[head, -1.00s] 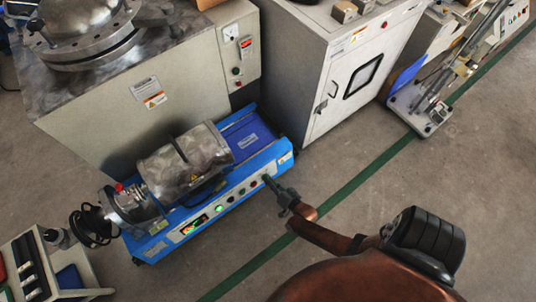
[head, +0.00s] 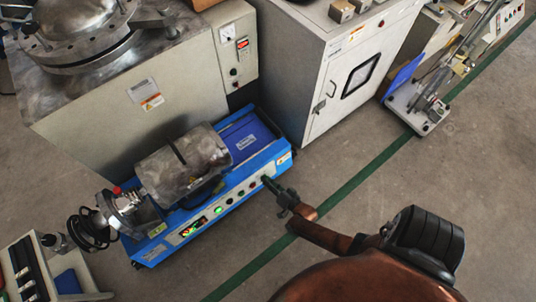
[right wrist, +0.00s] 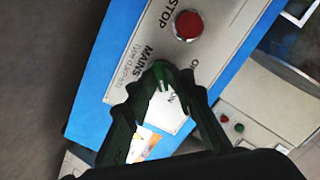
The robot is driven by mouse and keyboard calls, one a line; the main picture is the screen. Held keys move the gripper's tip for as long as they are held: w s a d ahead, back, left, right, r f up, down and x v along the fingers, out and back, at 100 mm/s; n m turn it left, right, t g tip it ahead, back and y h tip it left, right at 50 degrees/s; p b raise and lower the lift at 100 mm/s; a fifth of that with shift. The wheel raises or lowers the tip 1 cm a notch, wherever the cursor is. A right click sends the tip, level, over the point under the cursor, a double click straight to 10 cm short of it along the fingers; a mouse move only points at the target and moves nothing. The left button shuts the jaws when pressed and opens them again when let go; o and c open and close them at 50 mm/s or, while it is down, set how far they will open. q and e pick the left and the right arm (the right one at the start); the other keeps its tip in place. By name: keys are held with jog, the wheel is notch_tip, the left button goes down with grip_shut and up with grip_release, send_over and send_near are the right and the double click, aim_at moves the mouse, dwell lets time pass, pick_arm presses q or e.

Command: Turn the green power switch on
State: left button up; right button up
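The green power switch (right wrist: 163,82) is on the front panel of the blue and white tile-testing machine (head: 160,248), at the panel's right end. In the right wrist view it sits between my right fingertips, by the "MAINS" and "ON" lettering. My right gripper (right wrist: 170,80) appears closed around it, with the fingers converging on it. In the head view the right gripper (head: 268,183) reaches the panel from the right, and its fingers hide the switch. The switch's exact angle is hard to tell. My left gripper is not in view.
A red stop button (right wrist: 188,25) lies close to the switch. Small buttons and a lit green lamp (head: 218,210) run along the panel. A grey cabinet (head: 340,75) stands behind right. A cart (head: 75,280) is at lower left.

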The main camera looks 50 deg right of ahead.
jog(key=shift+w+d+r, duration=0.1)
jog(key=shift+w+r, duration=0.1)
jog(key=shift+r, duration=0.1)
jog(key=v, duration=1.2)
jog(key=shift+s+d+f, duration=0.1)
jog(key=shift+f, duration=0.05)
